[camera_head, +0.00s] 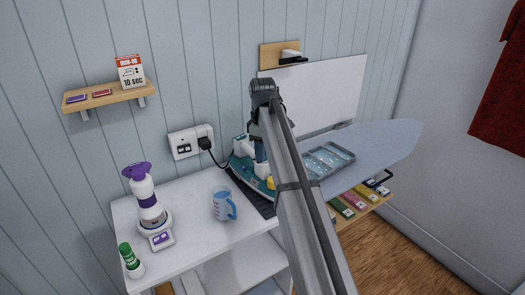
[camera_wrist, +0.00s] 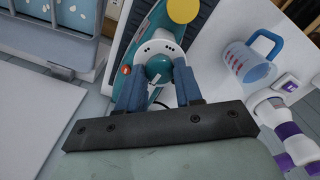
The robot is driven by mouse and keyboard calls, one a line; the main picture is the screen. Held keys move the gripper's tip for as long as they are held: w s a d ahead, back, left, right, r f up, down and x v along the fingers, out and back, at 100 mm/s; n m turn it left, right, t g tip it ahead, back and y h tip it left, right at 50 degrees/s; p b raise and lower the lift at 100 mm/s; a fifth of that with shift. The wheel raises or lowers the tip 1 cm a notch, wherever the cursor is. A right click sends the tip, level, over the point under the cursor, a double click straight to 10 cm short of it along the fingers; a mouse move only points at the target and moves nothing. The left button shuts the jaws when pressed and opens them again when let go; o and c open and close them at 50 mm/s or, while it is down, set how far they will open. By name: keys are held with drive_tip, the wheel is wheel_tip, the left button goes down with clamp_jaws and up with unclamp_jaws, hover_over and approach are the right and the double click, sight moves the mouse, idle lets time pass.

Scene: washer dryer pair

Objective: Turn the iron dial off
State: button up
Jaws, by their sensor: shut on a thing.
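The iron (camera_head: 240,171) is teal and white and sits on a dark ribbed rest (camera_head: 246,192) on the white counter, partly hidden behind my arm in the head view. In the wrist view the iron (camera_wrist: 137,45) shows a round teal dial (camera_wrist: 159,68) set in a white marked ring, with a small red-orange spot to its left and a yellow round part above. My gripper (camera_wrist: 158,82) has its two blue fingers on either side of the dial, shut on it. The dial's lower part and the exact contact are partly hidden. In the head view my gripper (camera_head: 261,165) is mostly hidden.
A blue measuring cup (camera_head: 221,205) stands just left of the iron. A purple-white bottle (camera_head: 146,193) and a green-capped one (camera_head: 130,262) stand further left. The iron's cord runs to a wall socket (camera_head: 191,141). An ironing board (camera_head: 385,150) with a tray (camera_head: 327,160) lies right.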

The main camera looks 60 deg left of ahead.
drive_tip(key=shift+n, duration=0.9)
drive_tip(key=o, duration=1)
drive_tip(key=shift+o, duration=0.2)
wheel_tip(320, 180, up, 14)
drive_tip(key=shift+f, duration=0.1)
